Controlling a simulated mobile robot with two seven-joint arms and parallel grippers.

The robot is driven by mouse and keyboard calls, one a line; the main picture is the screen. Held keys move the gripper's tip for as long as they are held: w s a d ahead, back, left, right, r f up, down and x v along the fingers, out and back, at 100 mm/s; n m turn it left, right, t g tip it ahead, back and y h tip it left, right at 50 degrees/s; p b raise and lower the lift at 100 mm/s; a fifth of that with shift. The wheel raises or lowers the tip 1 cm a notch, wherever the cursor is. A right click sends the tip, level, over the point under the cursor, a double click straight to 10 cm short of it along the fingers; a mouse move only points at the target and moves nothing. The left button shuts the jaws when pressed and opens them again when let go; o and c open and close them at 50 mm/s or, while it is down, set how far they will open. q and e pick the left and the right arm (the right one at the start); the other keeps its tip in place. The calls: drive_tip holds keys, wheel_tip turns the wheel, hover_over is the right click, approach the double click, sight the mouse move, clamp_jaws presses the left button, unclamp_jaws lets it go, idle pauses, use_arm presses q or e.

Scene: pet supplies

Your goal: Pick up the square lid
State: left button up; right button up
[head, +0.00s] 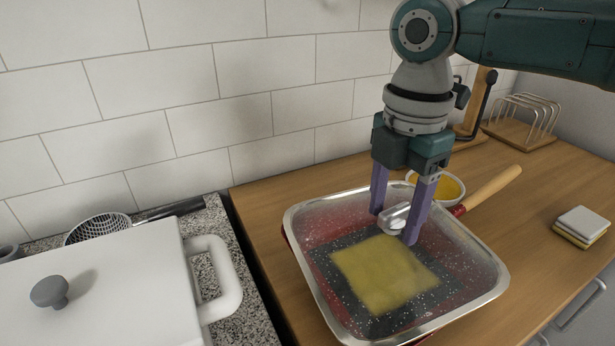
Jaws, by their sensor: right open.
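The square lid (472,262) is clear glass with a metal rim and a silver handle (396,217) in its middle. It lies on a red square pan whose wooden handle (490,188) points to the back right. A yellow square piece (380,272) shows through the glass on a dark speckled pan floor. My right gripper (395,227) points down over the lid. It is open, with one purple finger on each side of the handle. Whether the fingers touch the handle or glass is unclear. My left gripper is not in view.
A white pot with a grey knob (50,291) stands at the left, near a black strainer (97,228). A yellow bowl (449,187) sits behind the pan. A toast rack (522,128) and stacked sponges (583,224) are at the right. The tiled wall is close behind.

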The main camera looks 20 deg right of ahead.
clamp_jaws()
idle(0.5)
idle(0.9)
